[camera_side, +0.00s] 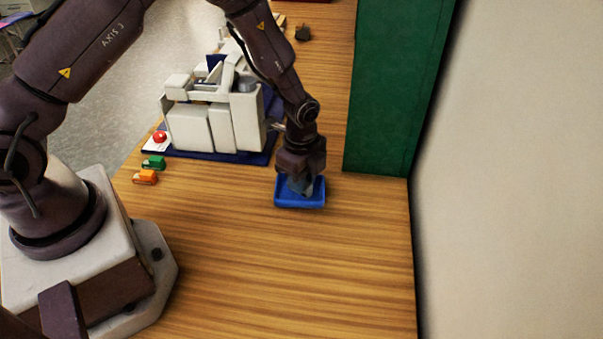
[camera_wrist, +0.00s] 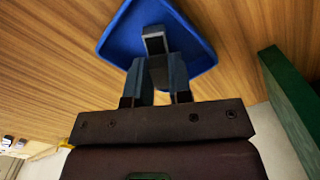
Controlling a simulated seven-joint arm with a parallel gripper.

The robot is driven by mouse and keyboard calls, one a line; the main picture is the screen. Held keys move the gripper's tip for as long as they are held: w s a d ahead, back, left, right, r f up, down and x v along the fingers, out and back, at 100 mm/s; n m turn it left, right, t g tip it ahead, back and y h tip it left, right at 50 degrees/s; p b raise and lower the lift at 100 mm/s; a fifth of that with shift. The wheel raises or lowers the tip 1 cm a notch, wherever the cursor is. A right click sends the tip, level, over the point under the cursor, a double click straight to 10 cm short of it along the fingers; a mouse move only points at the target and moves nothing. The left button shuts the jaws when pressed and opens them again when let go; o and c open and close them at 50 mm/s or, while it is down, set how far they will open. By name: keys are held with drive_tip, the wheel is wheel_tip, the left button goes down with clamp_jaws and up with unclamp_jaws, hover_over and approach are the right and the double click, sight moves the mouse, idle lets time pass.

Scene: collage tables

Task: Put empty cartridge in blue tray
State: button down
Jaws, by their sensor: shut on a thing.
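The blue tray (camera_side: 286,203) sits on the wooden table near the green panel. It also fills the top middle of the wrist view (camera_wrist: 118,45). My gripper (camera_side: 301,187) points down over the tray. In the wrist view my gripper (camera_wrist: 157,68) is shut on a small grey and dark cartridge (camera_wrist: 154,39), which shows between and beyond the fingertips, over the tray. I cannot tell whether the cartridge touches the tray floor. In the side view the cartridge is mostly hidden by the fingers.
A white machine (camera_side: 221,128) on a dark blue base stands behind and left of the tray. A tall green panel (camera_side: 394,90) stands behind right. The front table is clear.

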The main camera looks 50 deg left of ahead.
drive_tip(key=c, duration=1)
unclamp_jaws()
drive_tip(key=shift+o, duration=0.2)
drive_tip(key=shift+r, duration=0.1)
drive_tip(key=shift+r, duration=2.9)
